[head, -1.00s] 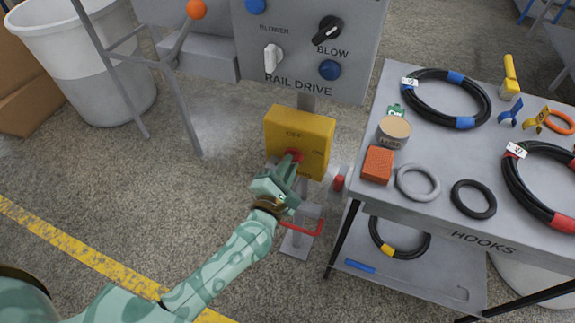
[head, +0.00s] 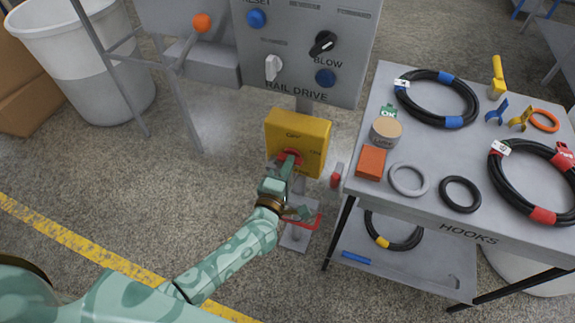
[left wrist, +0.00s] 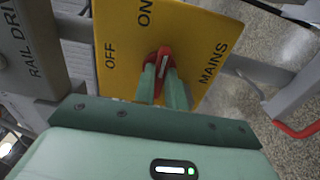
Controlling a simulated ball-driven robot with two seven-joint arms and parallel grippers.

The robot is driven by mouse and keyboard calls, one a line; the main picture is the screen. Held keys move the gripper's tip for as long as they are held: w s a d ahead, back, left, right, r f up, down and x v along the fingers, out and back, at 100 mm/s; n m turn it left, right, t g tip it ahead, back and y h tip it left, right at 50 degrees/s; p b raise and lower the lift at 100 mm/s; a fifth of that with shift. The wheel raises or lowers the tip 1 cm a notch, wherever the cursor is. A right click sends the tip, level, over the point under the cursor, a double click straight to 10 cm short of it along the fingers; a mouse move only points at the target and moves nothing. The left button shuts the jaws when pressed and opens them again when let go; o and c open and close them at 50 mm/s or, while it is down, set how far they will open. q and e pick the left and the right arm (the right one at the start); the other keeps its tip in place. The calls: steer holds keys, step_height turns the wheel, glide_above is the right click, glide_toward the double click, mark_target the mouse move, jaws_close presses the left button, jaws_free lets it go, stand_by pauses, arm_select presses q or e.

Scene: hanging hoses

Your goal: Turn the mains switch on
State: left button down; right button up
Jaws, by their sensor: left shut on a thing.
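The yellow mains switch box (head: 312,133) stands on a post below the grey panel. Its red rotary handle (head: 289,157) is partly hidden by my left gripper (head: 288,165). In the left wrist view, the two green fingers of my left gripper (left wrist: 163,82) are shut on the red handle (left wrist: 163,55), one on each side. The box face (left wrist: 195,30) reads OFF at left, ON above and MAINS at right there. The handle's white line runs nearly upright in that view, pointing closer to ON than to OFF. My right gripper is out of view.
A grey panel (head: 290,70) with knobs and buttons hangs above the box. The table (head: 415,213) at right holds hose coils, rings, a tin and an orange block. A red bar (head: 305,222) is low beside my wrist.

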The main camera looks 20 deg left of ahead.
arm_select(q)
steer(key=shift+f, duration=0.1)
stand_by(0.3)
steer(key=c, duration=1.4)
jaws_free()
steer(key=shift+c, duration=0.2)
steer(key=s+p, duration=0.2)
steer(key=s, duration=1.4)
steer(key=shift+s+a+p, duration=0.2)
steer(key=shift+a+p, duration=0.05)
steer(key=shift+p, duration=0.05)
